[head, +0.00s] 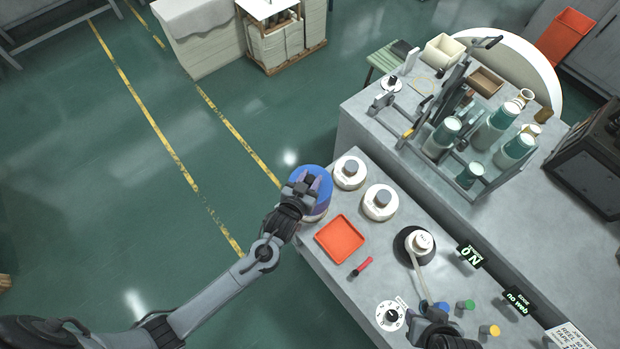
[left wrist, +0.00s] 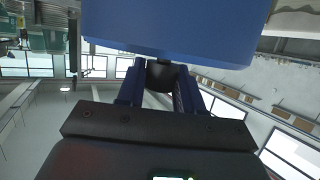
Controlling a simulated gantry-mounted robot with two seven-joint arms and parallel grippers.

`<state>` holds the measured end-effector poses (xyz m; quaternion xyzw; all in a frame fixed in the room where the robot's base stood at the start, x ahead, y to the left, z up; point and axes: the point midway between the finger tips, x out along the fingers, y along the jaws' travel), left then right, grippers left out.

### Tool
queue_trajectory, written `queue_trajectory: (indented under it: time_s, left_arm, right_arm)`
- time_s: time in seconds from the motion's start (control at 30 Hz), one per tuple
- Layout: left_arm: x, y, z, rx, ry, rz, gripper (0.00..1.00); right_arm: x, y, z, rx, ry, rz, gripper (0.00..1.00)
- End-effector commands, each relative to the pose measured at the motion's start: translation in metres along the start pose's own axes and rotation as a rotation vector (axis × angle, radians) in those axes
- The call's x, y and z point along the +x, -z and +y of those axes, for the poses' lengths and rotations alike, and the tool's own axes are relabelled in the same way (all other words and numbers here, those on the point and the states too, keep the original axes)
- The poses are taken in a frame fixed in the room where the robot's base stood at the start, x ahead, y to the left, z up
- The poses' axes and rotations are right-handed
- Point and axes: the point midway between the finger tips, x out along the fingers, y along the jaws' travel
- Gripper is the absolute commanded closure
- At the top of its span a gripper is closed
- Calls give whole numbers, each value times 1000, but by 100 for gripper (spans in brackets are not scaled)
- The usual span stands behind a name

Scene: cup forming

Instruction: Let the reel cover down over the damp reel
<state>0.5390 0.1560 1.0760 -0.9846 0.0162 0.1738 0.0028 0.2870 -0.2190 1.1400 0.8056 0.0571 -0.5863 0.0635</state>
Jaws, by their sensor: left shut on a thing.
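The blue reel cover (head: 318,175) is at the left corner of the near bench in the head view. My left gripper (head: 302,190) is shut on its knob from above. In the left wrist view the cover (left wrist: 170,30) fills the top, with its dark knob (left wrist: 162,74) between the fingers of my gripper (left wrist: 160,90). A pale edge shows just below the cover; I cannot tell whether it is a reel or whether the cover rests on it. Two white reels with grey hubs (head: 349,172) (head: 380,202) stand uncovered to the right. My right gripper (head: 440,330) is partly in view at the bottom, its fingers unclear.
A red tray (head: 340,239) and a red-handled tool (head: 362,267) lie in front of the reels. A dark round stand with a white reel (head: 420,243), a dial (head: 390,316) and small coloured pots (head: 465,306) are farther right. A machine with cups (head: 496,125) stands behind.

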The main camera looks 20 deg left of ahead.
Motion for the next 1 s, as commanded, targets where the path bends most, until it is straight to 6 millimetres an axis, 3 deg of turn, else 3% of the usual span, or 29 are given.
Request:
queue_trajectory:
  time_s: [1.0]
  left_arm:
    - [7, -17, 0, 0, 0, 0, 100]
  right_arm:
    - [12, -4, -2, 6, 5, 1, 57]
